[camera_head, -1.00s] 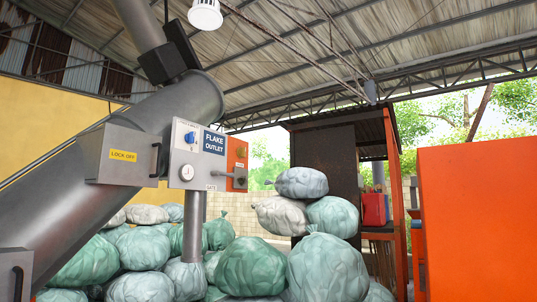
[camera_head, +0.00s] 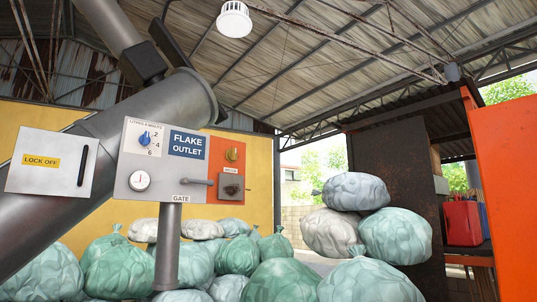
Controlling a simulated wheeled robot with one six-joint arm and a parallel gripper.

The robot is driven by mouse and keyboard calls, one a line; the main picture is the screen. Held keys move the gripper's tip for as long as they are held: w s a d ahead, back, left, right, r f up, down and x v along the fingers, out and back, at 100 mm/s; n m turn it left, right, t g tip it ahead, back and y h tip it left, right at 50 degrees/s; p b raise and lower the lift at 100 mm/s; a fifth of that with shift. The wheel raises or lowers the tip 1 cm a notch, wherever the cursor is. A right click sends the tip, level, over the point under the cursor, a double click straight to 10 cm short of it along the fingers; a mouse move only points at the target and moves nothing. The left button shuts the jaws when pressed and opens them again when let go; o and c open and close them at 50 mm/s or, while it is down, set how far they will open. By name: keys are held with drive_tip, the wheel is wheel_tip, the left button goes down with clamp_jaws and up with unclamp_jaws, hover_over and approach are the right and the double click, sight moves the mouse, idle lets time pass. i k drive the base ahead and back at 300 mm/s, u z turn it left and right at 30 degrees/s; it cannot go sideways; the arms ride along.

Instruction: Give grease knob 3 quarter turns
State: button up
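The control panel (camera_head: 130,192) faces me at the left of the head view. A blue knob (camera_head: 145,138) sits at its upper left among the numbers 2, 4 and 6. A small yellow knob (camera_head: 232,154) sits on the orange section (camera_head: 216,144) at the right; it may be the grease knob, but I cannot read a grease label. A round gauge (camera_head: 139,180) is at the lower left. A grey gate lever (camera_head: 196,182) sticks out near the GATE label. My gripper is not in view.
A "LOCK OFF" door (camera_head: 47,176) with a black handle is left of the panel. A grey post (camera_head: 168,250) supports the panel. Green and white sacks (camera_head: 265,280) fill the floor below and right. An orange panel (camera_head: 507,150) stands at the right edge.

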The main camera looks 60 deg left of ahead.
sight(230, 154)
drive_tip(key=u, duration=0.3)
drive_tip(key=i, duration=0.65)
drive_tip(key=u, duration=2.55)
drive_tip(key=i, duration=1.65)
drive_tip(key=u, duration=0.05)
